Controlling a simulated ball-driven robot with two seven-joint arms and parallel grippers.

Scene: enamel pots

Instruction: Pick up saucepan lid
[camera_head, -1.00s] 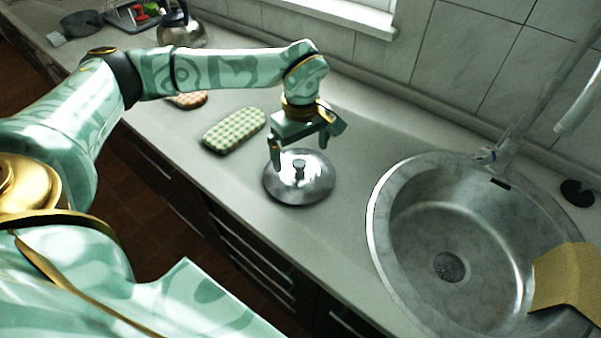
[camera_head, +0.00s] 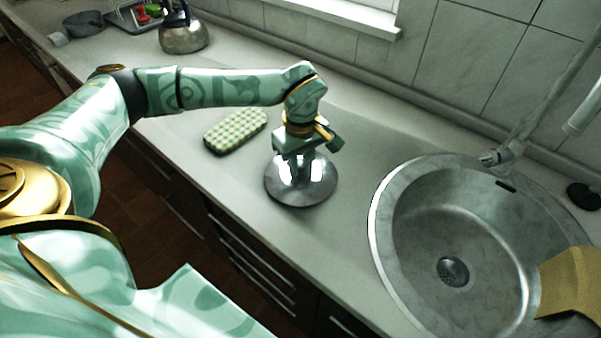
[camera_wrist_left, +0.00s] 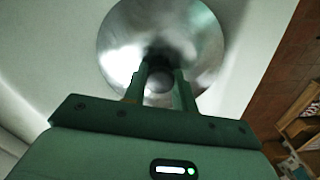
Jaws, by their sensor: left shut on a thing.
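The saucepan lid (camera_head: 302,190) is a round, shiny metal disc on the grey counter, left of the sink. My left gripper (camera_head: 301,170) is directly over it, pointing down, with its fingers shut on the lid's knob. In the left wrist view the lid (camera_wrist_left: 193,50) fills the upper middle, and the fingers of my left gripper (camera_wrist_left: 160,88) close around the round knob at its centre. The head view does not show clearly whether the lid touches the counter; the knob is mostly hidden by the fingers. My right gripper is not in view.
A green checked cloth pad (camera_head: 236,131) lies left of the lid. The round steel sink (camera_head: 381,215) is to the right, with a yellow cloth (camera_head: 573,283) at its edge. A kettle (camera_head: 184,38) and a dish rack (camera_head: 128,20) stand at the far left. The counter in front is clear.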

